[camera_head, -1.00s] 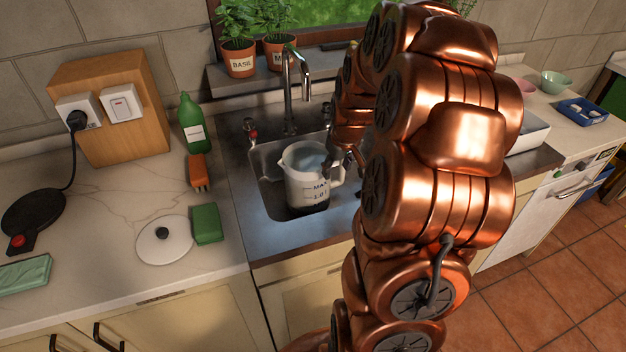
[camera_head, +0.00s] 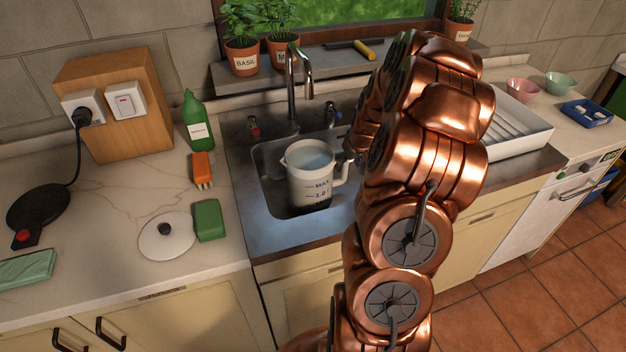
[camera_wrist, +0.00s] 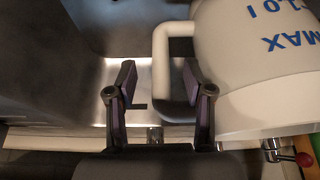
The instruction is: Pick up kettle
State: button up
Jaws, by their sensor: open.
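The white kettle (camera_head: 307,177), with MAX and level marks on its side, stands upright without a lid in the sink (camera_head: 268,200). Its handle is on the right in the head view. In the wrist view the kettle body (camera_wrist: 265,70) fills the upper right and its pale handle (camera_wrist: 160,70) extends left. My gripper (camera_wrist: 158,85) is open there, with one finger left of the handle and the other on the body side of it. It does not grip the handle. In the head view my arm hides most of the gripper.
A faucet (camera_head: 293,90) rises behind the kettle. A white lid (camera_head: 167,236), green sponge (camera_head: 209,220), orange plug-like item (camera_head: 201,169) and green bottle (camera_head: 198,122) lie or stand left of the sink. A dish rack (camera_head: 515,128) is right of my arm.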

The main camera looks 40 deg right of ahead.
aim_at(346, 168)
jog(key=shift+p+x, duration=1.15)
jog(key=shift+x, duration=1.35)
jog(key=shift+s+a, duration=0.1)
grip_shut()
